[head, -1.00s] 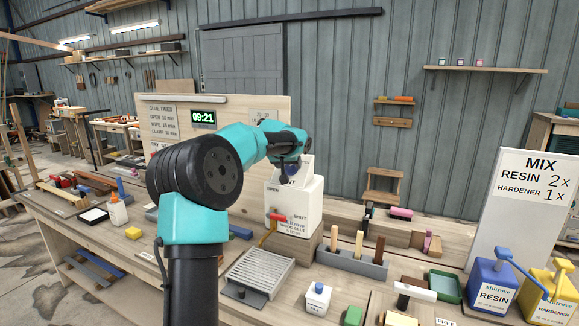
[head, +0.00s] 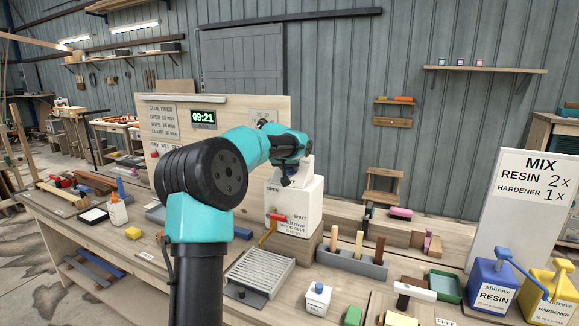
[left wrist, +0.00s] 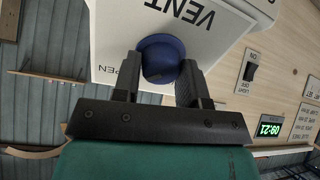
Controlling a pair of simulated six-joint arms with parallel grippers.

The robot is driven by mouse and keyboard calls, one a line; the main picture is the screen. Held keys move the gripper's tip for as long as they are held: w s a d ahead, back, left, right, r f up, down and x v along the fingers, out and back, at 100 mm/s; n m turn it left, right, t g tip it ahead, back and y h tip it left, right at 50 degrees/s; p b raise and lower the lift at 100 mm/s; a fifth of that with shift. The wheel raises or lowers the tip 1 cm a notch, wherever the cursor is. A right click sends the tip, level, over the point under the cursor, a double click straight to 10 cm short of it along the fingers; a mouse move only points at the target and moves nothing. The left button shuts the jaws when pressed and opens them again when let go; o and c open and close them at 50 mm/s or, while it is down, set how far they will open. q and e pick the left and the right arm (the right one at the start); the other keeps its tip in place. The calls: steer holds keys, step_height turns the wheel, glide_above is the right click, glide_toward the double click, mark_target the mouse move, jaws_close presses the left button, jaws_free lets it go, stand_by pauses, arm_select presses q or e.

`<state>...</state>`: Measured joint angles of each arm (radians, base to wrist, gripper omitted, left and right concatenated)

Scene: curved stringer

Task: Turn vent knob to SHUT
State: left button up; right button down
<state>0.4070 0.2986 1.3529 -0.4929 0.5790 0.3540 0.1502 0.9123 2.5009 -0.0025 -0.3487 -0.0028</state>
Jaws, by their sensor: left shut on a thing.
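The white vent box (head: 311,205) stands on a wooden block on the bench in the head view, with OPEN at its left and SHUT at its right. In the left wrist view, the box face (left wrist: 110,30) shows VENT and part of the word OPEN. The round blue vent knob (left wrist: 160,50) sits between the two dark fingers of my left gripper (left wrist: 160,68), which is shut on it. In the head view, my left wrist covers most of the knob. I cannot tell which label the knob points to. My right gripper is not in view.
A red-handled lever (head: 278,217) sticks out at the box front. A grey slatted tray (head: 258,272) and a holder with wooden handles (head: 350,262) stand in front. A backboard with a clock (head: 203,118) is behind my left arm.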

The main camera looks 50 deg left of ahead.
arm_select(q)
steer(key=shift+n, duration=0.3)
steer(key=n, duration=0.4)
steer(key=shift+a, duration=0.1)
steer(key=n, duration=0.4)
steer(key=shift+n+h, duration=0.3)
steer(key=n, duration=0.4)
steer(key=shift+g, duration=0.3)
steer(key=n, duration=0.4)
steer(key=shift+s+a+h, duration=0.1)
steer(key=shift+h, duration=0.2)
steer(key=shift+n, duration=0.3)
steer(key=o, duration=0.9)
steer(key=shift+o, duration=0.2)
